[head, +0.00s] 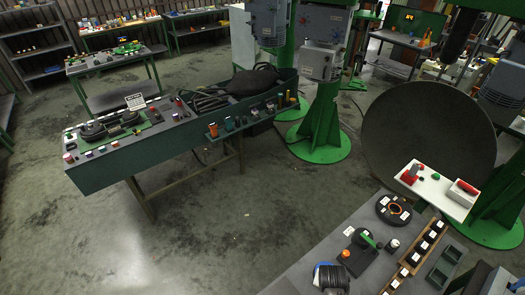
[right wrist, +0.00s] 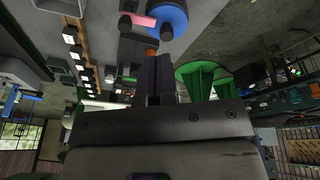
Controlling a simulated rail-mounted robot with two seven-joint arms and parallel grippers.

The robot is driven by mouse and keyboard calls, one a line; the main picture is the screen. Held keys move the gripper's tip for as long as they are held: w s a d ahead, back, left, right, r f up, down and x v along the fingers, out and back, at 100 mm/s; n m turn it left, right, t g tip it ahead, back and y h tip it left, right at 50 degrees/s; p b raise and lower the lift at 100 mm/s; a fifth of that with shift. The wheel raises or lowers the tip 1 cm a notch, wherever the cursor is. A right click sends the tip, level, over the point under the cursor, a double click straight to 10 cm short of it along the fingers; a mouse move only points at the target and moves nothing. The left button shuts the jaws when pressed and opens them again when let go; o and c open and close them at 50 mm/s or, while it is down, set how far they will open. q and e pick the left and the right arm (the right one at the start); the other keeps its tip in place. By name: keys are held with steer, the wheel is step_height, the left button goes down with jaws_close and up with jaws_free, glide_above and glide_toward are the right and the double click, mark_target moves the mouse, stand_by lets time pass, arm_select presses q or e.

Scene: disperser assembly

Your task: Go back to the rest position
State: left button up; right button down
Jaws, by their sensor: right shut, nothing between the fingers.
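My right gripper (right wrist: 157,62) shows in the right wrist view. Its two dark fingers lie side by side with nothing between them, so it is shut and empty. Beyond the fingertips, the right wrist view shows a grey bench surface with a blue round part (right wrist: 167,18) and a pink piece (right wrist: 137,20). I cannot make out my right gripper in the head view. My left gripper does not show in either view.
A long green bench (head: 150,161) stands left of centre. Open floor (head: 235,235) lies between them.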

step_height(320, 180, up, 12)
steer(key=w+r+n+t, duration=0.1)
steer(key=n+t, duration=0.1)
steer(key=t, duration=0.1)
steer(key=s+r+n+t+y, duration=0.1)
steer(key=s+r+n+y, duration=0.1)
steer(key=s+r, duration=0.55)
steer(key=s+f+n+g, duration=0.1)
steer(key=s+f, duration=0.2)
steer(key=s, duration=0.7)
steer(key=s+f+n+g, duration=0.1)
steer(key=s+f, duration=0.2)
steer(key=s, duration=0.7)
steer(key=shift+s+a+f+g, duration=0.15)
steer(key=shift+a+f+g, duration=0.15)
steer(key=shift+f+g, duration=0.1)
